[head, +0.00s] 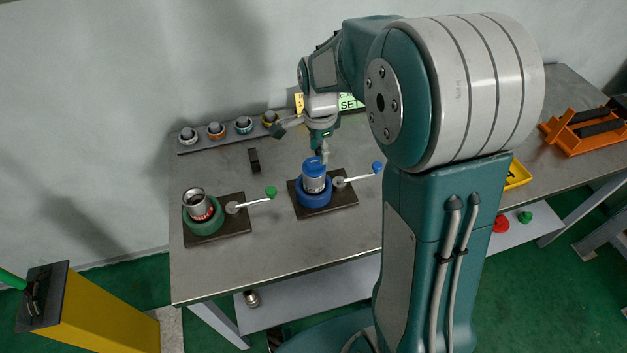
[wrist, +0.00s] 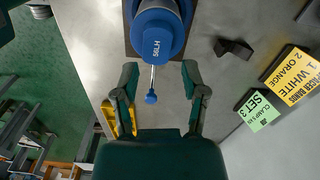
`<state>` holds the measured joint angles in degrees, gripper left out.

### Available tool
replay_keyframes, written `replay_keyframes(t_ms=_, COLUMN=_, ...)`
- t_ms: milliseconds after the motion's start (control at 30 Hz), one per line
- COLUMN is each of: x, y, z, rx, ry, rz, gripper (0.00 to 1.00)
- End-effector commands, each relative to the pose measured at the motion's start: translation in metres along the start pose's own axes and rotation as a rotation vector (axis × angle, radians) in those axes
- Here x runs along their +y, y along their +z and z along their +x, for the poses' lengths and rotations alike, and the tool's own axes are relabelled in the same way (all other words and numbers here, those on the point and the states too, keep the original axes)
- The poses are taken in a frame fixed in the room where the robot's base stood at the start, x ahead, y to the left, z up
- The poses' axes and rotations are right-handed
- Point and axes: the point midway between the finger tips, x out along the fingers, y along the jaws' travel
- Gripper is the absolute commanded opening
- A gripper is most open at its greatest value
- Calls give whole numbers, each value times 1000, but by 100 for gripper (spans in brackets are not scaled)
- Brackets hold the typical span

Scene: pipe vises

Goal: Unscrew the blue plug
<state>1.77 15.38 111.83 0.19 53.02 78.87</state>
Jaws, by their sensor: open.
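The blue plug (head: 315,166) caps a silver pipe (head: 314,184) that stands upright in the blue vise (head: 302,193) on a dark base plate. In the wrist view the plug (wrist: 157,40) is near the top centre, with lettering that seems to read "56LH". My gripper (wrist: 160,80) is open and empty. Its two fingers are spread apart, and the plug lies beyond their tips in the wrist view, not between them. In the head view the gripper is above and behind the plug. The vise's blue-knobbed handle (head: 362,174) points right.
A green vise (head: 204,221) holding an open silver pipe (head: 196,204) stands to the left, its green-knobbed handle (head: 258,199) pointing right. A rack of several coloured rings (head: 230,137) lines the back edge. Signs (wrist: 257,110) stand behind. The front of the table is clear.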

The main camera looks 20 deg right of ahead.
Motion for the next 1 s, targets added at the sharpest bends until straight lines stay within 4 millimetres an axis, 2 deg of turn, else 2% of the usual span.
replay_keyframes(t_ms=133, x=-1, y=0, z=0, rx=0, ry=0, rz=-78, gripper=56)
replay_keyframes(t_ms=400, x=-4, y=2, z=0, rx=1, ry=1, rz=-372, gripper=56)
replay_keyframes(t_ms=633, x=-5, y=3, z=0, rx=1, ry=1, rz=-488, gripper=56)
replay_keyframes(t_ms=900, x=-8, y=6, z=0, rx=2, ry=0, rz=-785, gripper=56)
replay_keyframes(t_ms=1000, x=-8, y=6, z=0, rx=3, ry=0, rz=-838, gripper=56)
